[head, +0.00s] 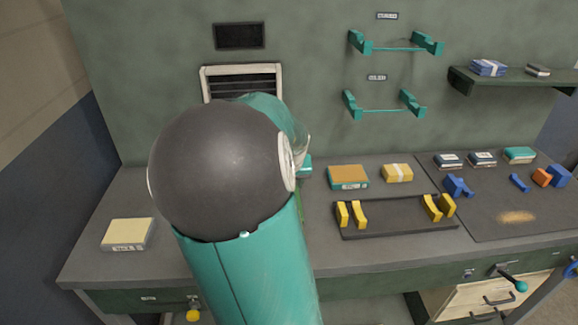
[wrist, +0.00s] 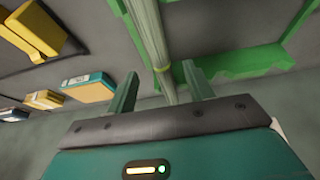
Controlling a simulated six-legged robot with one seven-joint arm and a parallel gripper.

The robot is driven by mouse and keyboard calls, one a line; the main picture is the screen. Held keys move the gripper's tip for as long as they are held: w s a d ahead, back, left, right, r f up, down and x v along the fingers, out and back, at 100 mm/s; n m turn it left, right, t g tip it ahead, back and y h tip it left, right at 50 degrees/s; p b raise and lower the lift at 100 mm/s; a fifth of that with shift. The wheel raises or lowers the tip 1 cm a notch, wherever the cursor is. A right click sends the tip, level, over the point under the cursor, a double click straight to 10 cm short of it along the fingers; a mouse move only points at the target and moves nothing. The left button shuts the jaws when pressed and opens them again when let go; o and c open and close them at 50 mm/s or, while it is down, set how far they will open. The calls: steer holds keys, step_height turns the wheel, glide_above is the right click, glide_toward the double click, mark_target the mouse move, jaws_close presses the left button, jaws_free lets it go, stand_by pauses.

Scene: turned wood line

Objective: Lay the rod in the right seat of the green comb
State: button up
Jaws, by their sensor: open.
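In the wrist view, my gripper (wrist: 158,74) is open, with one finger on each side of a grey-green rod (wrist: 150,32). The green comb (wrist: 236,66) shows as bright green bars around and behind the rod. I cannot tell which seat the rod is at, or whether it touches the comb. In the head view my arm hides the gripper, the rod and nearly all of the comb; only a green sliver (head: 300,207) shows beside the arm.
A dark tray with yellow supports (head: 395,222) lies on the bench to the right. An orange-topped box (head: 347,176) and a yellow box (head: 397,172) stand behind it. Teal wall racks (head: 384,110) hang above. A pale box (head: 128,234) sits at left, with bare bench around it.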

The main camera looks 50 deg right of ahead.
steer(key=shift+v, duration=5.1)
steer(key=s+a+n+t+y, duration=0.2)
steer(key=a+n, duration=0.7)
steer(key=a, duration=2.7)
steer(key=shift+s+r+n+t+y, duration=0.3)
steer(key=shift+s+r+n+y, duration=0.1)
steer(key=shift+s+r+y, duration=0.25)
steer(key=shift+w+f, duration=0.15)
